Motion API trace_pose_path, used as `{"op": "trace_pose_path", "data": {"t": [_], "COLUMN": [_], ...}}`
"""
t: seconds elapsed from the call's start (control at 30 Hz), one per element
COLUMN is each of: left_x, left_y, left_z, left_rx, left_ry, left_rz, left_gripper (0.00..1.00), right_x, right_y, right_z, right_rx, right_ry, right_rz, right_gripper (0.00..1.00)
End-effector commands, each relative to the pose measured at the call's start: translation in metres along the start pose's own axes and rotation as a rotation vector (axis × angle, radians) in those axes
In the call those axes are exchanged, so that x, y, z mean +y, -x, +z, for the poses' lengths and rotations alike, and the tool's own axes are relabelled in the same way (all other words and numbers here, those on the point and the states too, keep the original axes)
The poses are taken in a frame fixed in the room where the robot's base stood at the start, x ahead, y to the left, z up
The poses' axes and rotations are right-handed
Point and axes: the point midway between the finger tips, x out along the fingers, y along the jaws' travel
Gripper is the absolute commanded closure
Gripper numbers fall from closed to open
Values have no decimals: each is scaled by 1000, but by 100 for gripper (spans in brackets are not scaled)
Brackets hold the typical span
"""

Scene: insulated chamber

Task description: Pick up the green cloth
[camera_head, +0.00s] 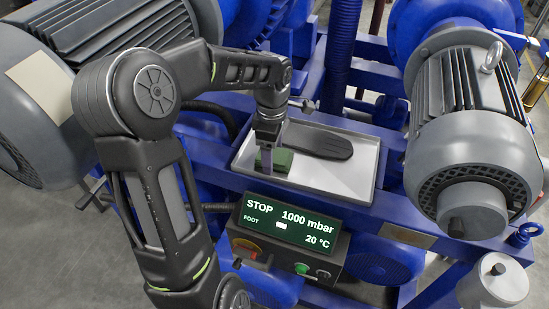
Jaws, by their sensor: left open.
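The green cloth (283,161) lies folded small at the left end of a light metal tray (335,183). My left gripper (267,165) points down at the cloth, with its fingers right over it and one finger in front of it. The jaws are open. I cannot tell whether the fingers touch the cloth. Part of the cloth is hidden behind the finger. My right gripper is out of view.
A dark flat sole-shaped object (318,141) lies in the tray beside the cloth. A control box with a display (290,225) sits in front. Large grey motors stand left and right (470,130). The tray's right part is clear.

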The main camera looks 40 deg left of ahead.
Motion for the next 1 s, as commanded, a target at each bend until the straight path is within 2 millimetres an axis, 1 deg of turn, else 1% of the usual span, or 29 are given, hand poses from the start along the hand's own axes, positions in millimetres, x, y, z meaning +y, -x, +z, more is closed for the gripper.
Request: {"op": "trace_pose_path", "data": {"t": [0.13, 0.73, 0.77, 1.0], "left_x": [0, 0, 0, 0], "left_y": [0, 0, 0, 2], "left_z": [0, 0, 0, 0], "left_rx": [0, 0, 0, 0], "left_ry": [0, 0, 0, 0], "left_rz": [0, 0, 0, 1], "left_gripper": [30, 79, 81, 81], "right_x": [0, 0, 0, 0], "right_y": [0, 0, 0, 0], "right_z": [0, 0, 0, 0], "right_rx": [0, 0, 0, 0], "right_ry": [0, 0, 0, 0], "right_rz": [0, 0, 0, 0], "right_gripper": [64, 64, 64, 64]}}
